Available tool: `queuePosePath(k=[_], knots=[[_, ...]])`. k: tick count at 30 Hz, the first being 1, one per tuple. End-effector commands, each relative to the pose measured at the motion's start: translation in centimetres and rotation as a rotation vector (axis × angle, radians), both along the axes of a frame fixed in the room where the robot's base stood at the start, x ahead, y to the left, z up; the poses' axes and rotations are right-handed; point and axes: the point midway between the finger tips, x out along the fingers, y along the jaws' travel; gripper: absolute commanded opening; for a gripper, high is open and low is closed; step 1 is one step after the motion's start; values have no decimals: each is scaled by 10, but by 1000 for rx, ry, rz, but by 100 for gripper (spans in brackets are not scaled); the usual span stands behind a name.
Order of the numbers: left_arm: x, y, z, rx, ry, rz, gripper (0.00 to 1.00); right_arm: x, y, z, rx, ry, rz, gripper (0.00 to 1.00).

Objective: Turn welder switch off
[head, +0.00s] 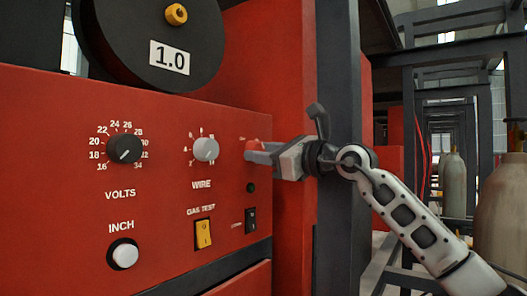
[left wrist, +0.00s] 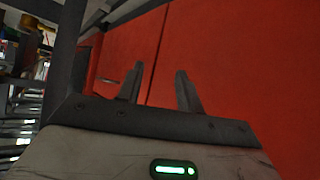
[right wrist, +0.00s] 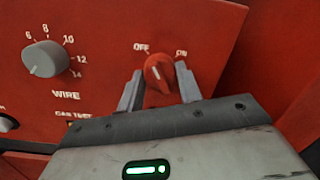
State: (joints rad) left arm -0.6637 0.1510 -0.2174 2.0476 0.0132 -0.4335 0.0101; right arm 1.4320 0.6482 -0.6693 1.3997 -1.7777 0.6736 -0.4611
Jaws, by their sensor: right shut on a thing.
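The welder (head: 60,140) is a red panel on the left of the head view. Its red switch knob (right wrist: 157,77) sits between the labels OFF and ON in the right wrist view. The white mark on the knob appears to lean slightly to the OFF side of upright. My right gripper (right wrist: 158,88) is shut on this knob, one finger on each side. In the head view the right gripper (head: 262,152) reaches the panel from the right and mostly covers the knob. My left gripper (left wrist: 159,88) is open and empty in the left wrist view, facing a plain red surface.
The grey WIRE knob (head: 206,149) and black VOLTS knob (head: 124,149) are left of the switch. The yellow GAS TEST rocker (head: 203,234) is below. A dark post (head: 337,90) stands behind my right wrist. Gas cylinders (head: 453,185) stand at the right.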

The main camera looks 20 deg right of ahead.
Motion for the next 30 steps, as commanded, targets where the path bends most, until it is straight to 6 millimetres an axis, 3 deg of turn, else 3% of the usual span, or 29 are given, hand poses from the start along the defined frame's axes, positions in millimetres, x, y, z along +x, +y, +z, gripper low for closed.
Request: queuePosePath(k=[12,29,30], knots=[[1,1,1,2,0,2,36,1,-1,0,-160,-123,-2,12],[2,1,1,-1,0,7,36,1,-1,0,-186,-143,-2,12],[2,1,1,-1,0,7,36,1,-1,0,-186,-143,-2,38]])
